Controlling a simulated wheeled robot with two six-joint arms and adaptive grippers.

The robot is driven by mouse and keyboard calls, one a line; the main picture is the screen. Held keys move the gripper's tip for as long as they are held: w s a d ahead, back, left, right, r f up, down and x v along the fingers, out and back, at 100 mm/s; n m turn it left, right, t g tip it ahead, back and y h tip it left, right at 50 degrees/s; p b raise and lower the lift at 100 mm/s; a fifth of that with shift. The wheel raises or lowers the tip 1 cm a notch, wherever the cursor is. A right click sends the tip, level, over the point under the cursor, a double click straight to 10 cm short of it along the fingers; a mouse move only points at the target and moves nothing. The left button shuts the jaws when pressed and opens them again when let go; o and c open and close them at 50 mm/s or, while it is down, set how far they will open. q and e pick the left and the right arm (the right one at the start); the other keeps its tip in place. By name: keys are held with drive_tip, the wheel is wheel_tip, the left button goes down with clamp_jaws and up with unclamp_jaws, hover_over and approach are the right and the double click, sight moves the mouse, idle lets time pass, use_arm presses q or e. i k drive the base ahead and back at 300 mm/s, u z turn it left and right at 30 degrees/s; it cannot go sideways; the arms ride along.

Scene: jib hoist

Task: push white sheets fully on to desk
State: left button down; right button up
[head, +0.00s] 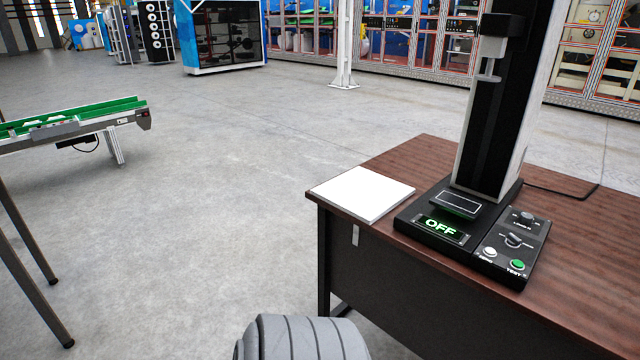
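A stack of white sheets (363,193) lies at the left corner of the brown wooden desk (410,158). Its left corner reaches the desk's left edge and appears to stick out slightly over it. The right side of the stack is close to the black base of a test stand; I cannot tell if they touch. Neither of my grippers shows in the head view. A grey ribbed part, probably mine, shows at the bottom centre, below and in front of the desk.
The test stand (441,229) has a display reading OFF, a tall column and a control box (513,248) with knobs and buttons. A green conveyor (75,118) stands at the left. The floor (200,230) left of the desk is clear.

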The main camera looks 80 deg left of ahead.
sight(363, 194)
drive_tip(key=u, duration=0.9)
drive_tip(key=i, duration=0.8)
drive_tip(key=u, duration=0.85)
